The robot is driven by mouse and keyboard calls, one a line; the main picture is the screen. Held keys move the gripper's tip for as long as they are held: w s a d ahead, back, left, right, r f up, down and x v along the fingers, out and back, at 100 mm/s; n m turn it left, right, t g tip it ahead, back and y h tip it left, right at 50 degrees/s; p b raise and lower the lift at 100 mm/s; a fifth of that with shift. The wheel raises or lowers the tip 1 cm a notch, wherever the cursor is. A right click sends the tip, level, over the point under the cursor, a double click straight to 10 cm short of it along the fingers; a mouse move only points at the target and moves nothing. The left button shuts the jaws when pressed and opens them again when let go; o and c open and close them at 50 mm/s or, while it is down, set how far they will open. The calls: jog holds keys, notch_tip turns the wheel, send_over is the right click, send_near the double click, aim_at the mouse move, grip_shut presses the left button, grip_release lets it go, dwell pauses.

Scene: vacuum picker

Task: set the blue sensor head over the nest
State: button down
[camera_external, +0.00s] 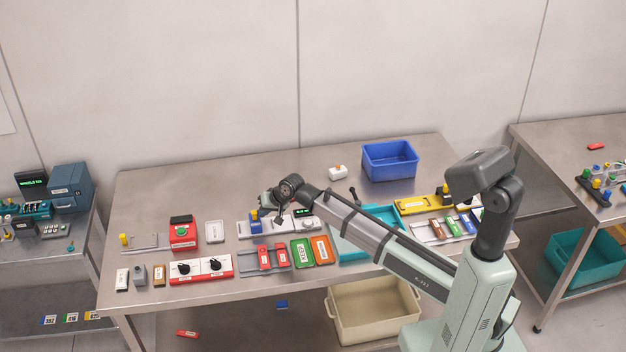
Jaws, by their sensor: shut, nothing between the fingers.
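The small blue block that looks like the blue sensor head (256,226) stands on the left part of a pale rail-like unit (285,230) near the middle of the table. My gripper (266,209) is at the end of my outstretched arm, right at the blue head's upper right in the picture. It is shut and empty. The gap or contact between it and the head is too small to tell. The nest cannot be picked out for sure; part of the unit is hidden behind my gripper and wrist.
A teal tray (352,251) is partly under my arm. A blue bin (390,161) stands behind; the table's back left is clear.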

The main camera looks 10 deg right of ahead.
dwell(0.3)
jog(key=d, duration=0.4)
jog(key=shift+s+d, duration=0.1)
jog(key=shift+d, duration=0.05)
jog(key=v, duration=1)
